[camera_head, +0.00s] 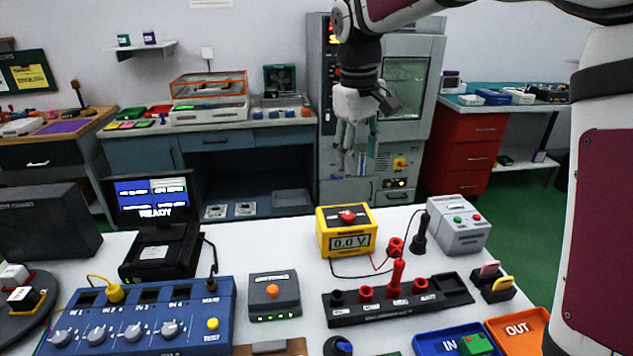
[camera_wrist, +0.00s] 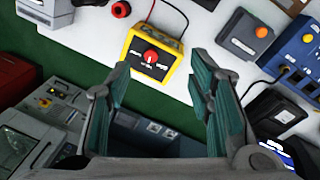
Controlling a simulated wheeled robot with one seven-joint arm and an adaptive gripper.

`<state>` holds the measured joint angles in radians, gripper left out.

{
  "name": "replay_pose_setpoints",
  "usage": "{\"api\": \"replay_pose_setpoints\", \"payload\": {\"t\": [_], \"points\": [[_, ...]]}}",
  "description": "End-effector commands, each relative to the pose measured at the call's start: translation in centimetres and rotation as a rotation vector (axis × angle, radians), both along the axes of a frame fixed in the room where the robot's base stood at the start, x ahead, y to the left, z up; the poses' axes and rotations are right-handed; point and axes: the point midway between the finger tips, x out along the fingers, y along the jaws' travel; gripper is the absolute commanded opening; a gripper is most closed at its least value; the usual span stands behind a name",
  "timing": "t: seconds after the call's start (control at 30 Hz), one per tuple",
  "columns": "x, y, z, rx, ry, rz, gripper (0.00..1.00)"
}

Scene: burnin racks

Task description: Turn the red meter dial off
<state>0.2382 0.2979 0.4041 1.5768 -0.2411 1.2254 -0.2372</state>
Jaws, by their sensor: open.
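The yellow meter (camera_head: 345,231) stands on the white table, with a round red dial (camera_head: 348,216) on its top and a display that reads about 0.0 V. In the wrist view the meter (camera_wrist: 142,73) lies ahead of the fingers, and its red dial (camera_wrist: 151,57) has labels around it too small to read. My gripper (camera_head: 352,165) hangs above and behind the meter in the head view, apart from it. In the wrist view its two teal-padded fingers (camera_wrist: 160,82) are spread wide with nothing between them.
Red and black probes (camera_head: 396,245) with cables stand right of the meter. A grey box with buttons (camera_head: 457,225) is farther right. A black socket strip (camera_head: 396,300), a grey box with an orange knob (camera_head: 273,295) and a blue panel (camera_head: 140,318) lie in front.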

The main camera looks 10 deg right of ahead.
Motion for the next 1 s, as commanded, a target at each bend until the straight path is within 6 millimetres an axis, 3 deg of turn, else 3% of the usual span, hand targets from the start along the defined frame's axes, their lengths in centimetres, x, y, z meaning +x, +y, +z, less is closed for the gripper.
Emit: {"api": "replay_pose_setpoints", "payload": {"t": [0.03, 0.1, 0.33, 0.67, 1.0], "points": [[2.0, -0.2, -1.5, 0.016, 0.022, 0.012, 0.48], [4.1, -0.4, -3.0, 0.036, 0.042, 0.031, 0.48], [8.2, -1.1, -6.5, 0.085, 0.083, 0.061, 0.48], [8.9, -1.4, -9.3, 0.097, 0.094, 0.066, 0.48], [8.8, -1.3, -15.9, 0.098, 0.096, 0.067, 0.48]]}}
